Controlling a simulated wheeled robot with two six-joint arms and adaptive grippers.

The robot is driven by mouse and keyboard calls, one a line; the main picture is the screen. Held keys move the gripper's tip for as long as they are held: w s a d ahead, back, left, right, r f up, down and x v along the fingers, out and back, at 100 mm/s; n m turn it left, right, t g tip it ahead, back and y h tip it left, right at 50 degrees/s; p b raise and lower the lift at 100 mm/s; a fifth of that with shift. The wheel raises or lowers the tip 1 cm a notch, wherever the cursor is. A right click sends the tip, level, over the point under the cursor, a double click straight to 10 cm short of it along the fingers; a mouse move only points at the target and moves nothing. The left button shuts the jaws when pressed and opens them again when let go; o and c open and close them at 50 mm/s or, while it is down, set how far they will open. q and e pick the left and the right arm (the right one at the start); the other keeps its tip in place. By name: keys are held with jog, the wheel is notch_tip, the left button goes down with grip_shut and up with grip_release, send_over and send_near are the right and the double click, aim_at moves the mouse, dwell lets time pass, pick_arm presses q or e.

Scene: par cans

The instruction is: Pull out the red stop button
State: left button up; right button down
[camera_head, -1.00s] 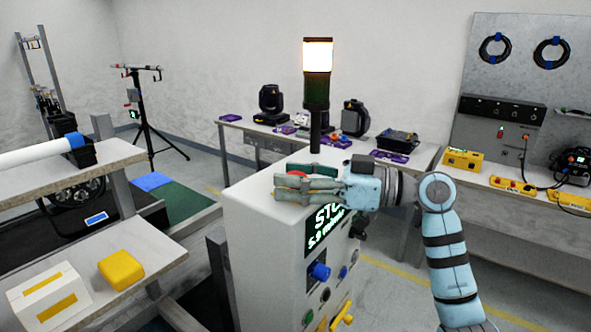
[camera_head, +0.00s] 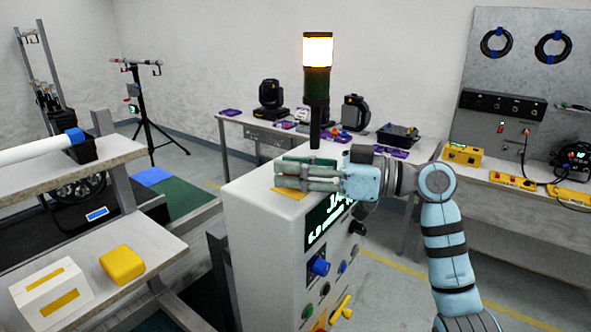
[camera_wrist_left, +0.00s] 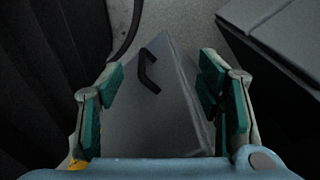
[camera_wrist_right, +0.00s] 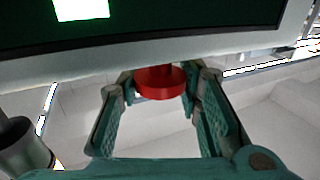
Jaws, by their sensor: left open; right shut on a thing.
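The red stop button (camera_wrist_right: 160,83) shows in the right wrist view, between the fingertips of my right gripper, with a short red stem behind it. In the head view my right gripper (camera_head: 282,176) is shut on the button over the top of the grey control console (camera_head: 262,235), and its fingers hide the button. A yellow plate (camera_head: 288,193) lies on the console top below the fingers. My left gripper (camera_wrist_left: 160,78) is open and empty in the left wrist view, above a grey surface with a black handle (camera_wrist_left: 149,71); it is outside the head view.
A signal tower (camera_head: 317,90) with a lit top stands close behind my right gripper. The console front has a lit display (camera_head: 328,222), a blue knob (camera_head: 320,267) and a yellow handle (camera_head: 341,308). Shelves (camera_head: 150,262) stand left, and a bench (camera_head: 260,134) stands behind.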

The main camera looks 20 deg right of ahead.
jog(key=c, duration=1.2)
grip_release()
jog(key=shift+r, duration=0.2)
jog(key=shift+o, duration=0.2)
jog(key=shift+d, duration=0.1)
jog(key=shift+s+d+f, duration=0.1)
jog(key=shift+s+d, duration=0.05)
jog(key=shift+d, duration=0.2)
jog(key=v, duration=1.1)
